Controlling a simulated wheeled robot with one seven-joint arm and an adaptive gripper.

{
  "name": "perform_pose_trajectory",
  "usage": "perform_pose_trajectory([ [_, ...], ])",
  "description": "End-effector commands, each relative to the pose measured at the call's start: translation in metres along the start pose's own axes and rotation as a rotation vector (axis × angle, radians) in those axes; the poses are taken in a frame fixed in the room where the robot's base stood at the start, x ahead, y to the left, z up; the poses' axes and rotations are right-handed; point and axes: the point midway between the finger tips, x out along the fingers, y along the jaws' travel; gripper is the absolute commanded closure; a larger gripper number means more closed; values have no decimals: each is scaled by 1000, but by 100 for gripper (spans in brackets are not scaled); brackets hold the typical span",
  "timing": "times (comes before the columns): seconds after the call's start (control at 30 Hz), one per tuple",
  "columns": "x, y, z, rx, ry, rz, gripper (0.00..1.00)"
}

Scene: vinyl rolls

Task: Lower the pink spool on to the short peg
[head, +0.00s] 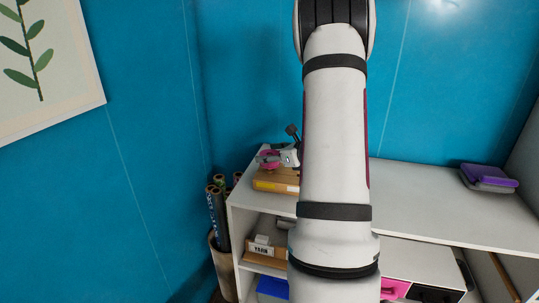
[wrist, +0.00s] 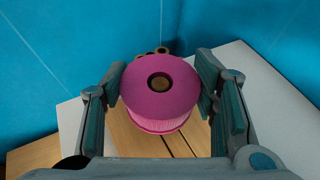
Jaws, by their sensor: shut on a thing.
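The pink spool (wrist: 160,112) is between the two fingers of my gripper (wrist: 162,82) in the wrist view, with a finger on each side. It is seen from above, with its round end and centre hole facing the camera. Something brown shows inside the hole; I cannot tell whether it is the peg or the board. The wooden board (wrist: 185,145) lies below the spool. In the head view a bit of pink from the spool (head: 266,154) shows by my gripper, above the board (head: 275,182), left of my arm. The short peg cannot be made out.
The board sits on a white shelf unit (head: 430,190). A purple and grey case (head: 488,178) lies at its right end. Rolls (head: 218,210) stand in a bin left of the shelf. A box labelled YARN (head: 262,250) is on the level below. Blue walls rise behind.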

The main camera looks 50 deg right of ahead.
Motion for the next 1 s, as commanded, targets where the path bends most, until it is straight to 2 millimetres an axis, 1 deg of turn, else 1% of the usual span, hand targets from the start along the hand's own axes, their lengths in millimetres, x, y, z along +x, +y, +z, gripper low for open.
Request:
perform_pose_trajectory([
  [0.4, 8, 0, -17, 0, 0, 0, 100],
  [0.73, 7, 0, -18, 0, 0, 0, 100],
  [0.77, 7, 0, -18, 0, 0, 0, 40],
  [0.8, 7, 0, -18, 0, 0, 0, 31],
  [0.83, 7, 0, -18, 0, 0, 0, 24],
  [1.0, 8, 0, -18, 0, 0, 0, 23],
])
